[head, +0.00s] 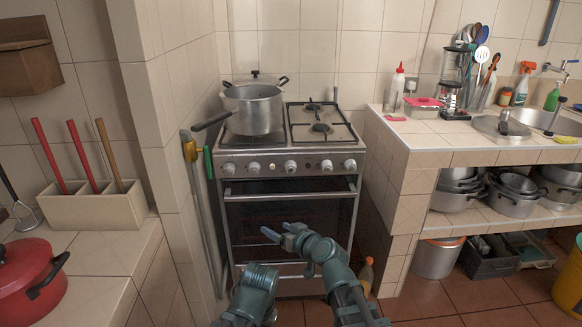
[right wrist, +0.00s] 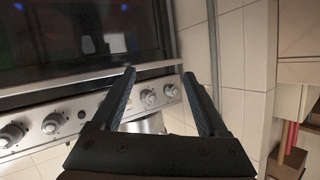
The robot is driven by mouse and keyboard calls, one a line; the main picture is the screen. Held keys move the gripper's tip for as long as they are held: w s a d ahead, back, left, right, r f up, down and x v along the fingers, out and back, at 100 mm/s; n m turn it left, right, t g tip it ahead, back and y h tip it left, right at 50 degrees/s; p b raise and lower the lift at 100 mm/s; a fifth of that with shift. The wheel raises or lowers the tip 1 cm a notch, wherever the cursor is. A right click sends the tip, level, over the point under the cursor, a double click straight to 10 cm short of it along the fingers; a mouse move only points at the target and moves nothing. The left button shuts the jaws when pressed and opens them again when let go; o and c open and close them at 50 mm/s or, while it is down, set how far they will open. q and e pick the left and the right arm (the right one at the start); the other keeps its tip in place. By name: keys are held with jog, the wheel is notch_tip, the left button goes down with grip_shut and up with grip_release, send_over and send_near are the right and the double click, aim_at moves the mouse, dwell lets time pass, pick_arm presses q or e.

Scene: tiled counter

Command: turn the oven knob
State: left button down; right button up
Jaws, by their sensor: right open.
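The oven (head: 289,215) has a metal front panel with several round knobs, among them a left one (head: 228,169), a middle one (head: 290,166) and a right one (head: 350,165). My right gripper (head: 275,232) is open and empty in front of the oven door, below the panel and apart from it. In the right wrist view, which is upside down, two knobs (right wrist: 148,97) (right wrist: 172,90) show beyond and between the open fingers (right wrist: 160,74). Two more knobs (right wrist: 52,123) (right wrist: 11,135) are to the left. My left arm shows at bottom centre; its gripper does not show.
A pot (head: 254,110) stands on the left of the stove top. Poles (head: 195,180) lean between the oven and the tiled wall on the left. A tiled counter (head: 405,150) borders the oven on the right. A bottle (head: 366,273) stands on the floor by its right side.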

jog(key=w+d+r+m+t+h, duration=0.5)
jog(key=r+m+t+h, duration=0.1)
jog(key=r, duration=0.1)
jog(key=shift+w+d+h, duration=0.25)
jog(key=shift+d+h, duration=0.05)
jog(key=shift+d, duration=0.05)
jog(key=shift+w+r, duration=0.1)
